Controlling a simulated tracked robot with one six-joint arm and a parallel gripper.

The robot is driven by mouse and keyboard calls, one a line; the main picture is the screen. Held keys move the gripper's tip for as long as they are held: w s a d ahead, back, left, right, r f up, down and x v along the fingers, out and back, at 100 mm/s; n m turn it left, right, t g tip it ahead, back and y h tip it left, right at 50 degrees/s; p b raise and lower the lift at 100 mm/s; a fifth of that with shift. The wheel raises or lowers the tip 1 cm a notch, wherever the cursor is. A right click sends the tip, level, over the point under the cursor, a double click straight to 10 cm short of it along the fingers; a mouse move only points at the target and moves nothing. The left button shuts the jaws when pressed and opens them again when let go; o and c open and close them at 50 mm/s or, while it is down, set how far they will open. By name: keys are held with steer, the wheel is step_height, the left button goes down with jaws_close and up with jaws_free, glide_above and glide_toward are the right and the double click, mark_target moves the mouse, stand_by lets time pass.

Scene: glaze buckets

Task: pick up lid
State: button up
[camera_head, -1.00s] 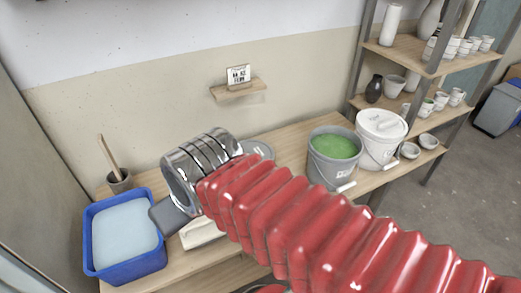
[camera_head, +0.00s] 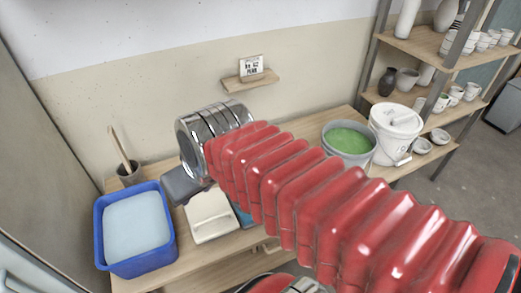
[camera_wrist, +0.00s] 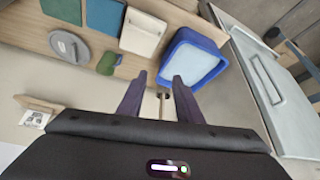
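The lid (camera_wrist: 69,47) is a round grey disc with a raised handle, lying flat on the wooden table at the left of the wrist view. In the head view my red arm hides it. My gripper (camera_wrist: 160,97) is open and empty, its two dark fingers apart. It is well to the right of the lid in the wrist view. In the head view a dark part of my gripper shows above the left part of the table. A grey bucket of green glaze (camera_head: 362,160) stands open at the table's right, partly behind my arm.
A white bucket with its own lid (camera_head: 388,145) stands beside the green glaze. A blue basin (camera_head: 146,264), a pot with a stick (camera_head: 130,178) and a pale tray (camera_head: 212,239) are at the left. A green sponge (camera_wrist: 107,63) lies near the lid. A wall shelf (camera_head: 250,82) sticks out behind.

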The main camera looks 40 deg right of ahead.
steer(key=w+d+f+m, duration=0.1)
steer(key=w+d+f, duration=0.2)
steer(key=w+d, duration=0.6)
steer(key=w+d+f, duration=0.3)
steer(key=w+d, duration=0.5)
steer(key=w, duration=0.4)
steer(key=w+d+f+m+h, duration=0.1)
steer(key=w+d+f, duration=0.1)
steer(key=d+f, duration=0.7)
steer(key=w+d+f+m, duration=0.1)
steer(key=w+d+f, duration=0.1)
steer(key=d+f, duration=0.7)
steer(key=d, duration=0.6)
steer(key=shift+d+f+h, duration=0.25)
steer(key=shift+d+h, duration=0.1)
steer(key=shift+h, duration=0.05)
steer(key=shift+w+f, duration=0.1)
steer(key=shift+w, duration=0.05)
steer(key=shift+x, duration=4.15)
steer(key=shift+x, duration=2.6)
